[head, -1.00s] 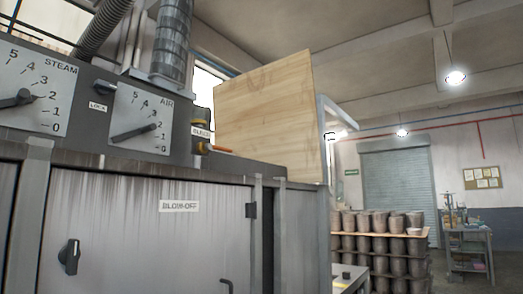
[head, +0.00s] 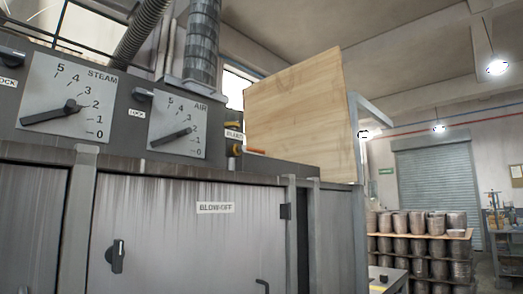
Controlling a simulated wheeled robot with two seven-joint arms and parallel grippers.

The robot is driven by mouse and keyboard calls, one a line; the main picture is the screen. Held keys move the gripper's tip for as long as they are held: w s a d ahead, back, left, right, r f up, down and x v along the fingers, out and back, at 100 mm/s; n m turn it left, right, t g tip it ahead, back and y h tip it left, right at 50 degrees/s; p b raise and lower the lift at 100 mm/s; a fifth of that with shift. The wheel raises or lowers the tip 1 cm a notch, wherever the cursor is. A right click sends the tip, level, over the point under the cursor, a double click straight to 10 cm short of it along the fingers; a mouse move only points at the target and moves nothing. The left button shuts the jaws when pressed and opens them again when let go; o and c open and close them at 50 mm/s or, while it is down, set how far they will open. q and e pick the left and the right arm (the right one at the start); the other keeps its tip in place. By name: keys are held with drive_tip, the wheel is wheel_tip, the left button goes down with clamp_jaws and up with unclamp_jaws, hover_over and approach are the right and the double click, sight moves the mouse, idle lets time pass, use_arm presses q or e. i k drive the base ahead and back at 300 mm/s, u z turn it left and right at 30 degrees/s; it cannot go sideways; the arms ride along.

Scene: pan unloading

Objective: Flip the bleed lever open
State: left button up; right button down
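The bleed valve (head: 235,147) is on the right end of the grey control panel, beside the AIR dial. A small label (head: 234,134), blurred but apparently reading BLEED, sits on it. An orange lever (head: 254,150) sticks out to the right from a yellowish fitting, roughly level, in front of the wooden board's lower edge. It is small, and I cannot tell its exact setting. Neither of my grippers is in view.
The STEAM dial (head: 66,98) and AIR dial (head: 178,123) are left of the valve. A grey BLOW-OFF door (head: 190,235) is below. A wooden board (head: 300,115) stands behind the lever. Racked pots (head: 420,245) stand at right.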

sight(243, 148)
drive_tip(key=z, duration=0.35)
drive_tip(key=i, duration=0.35)
drive_tip(key=z, duration=0.95)
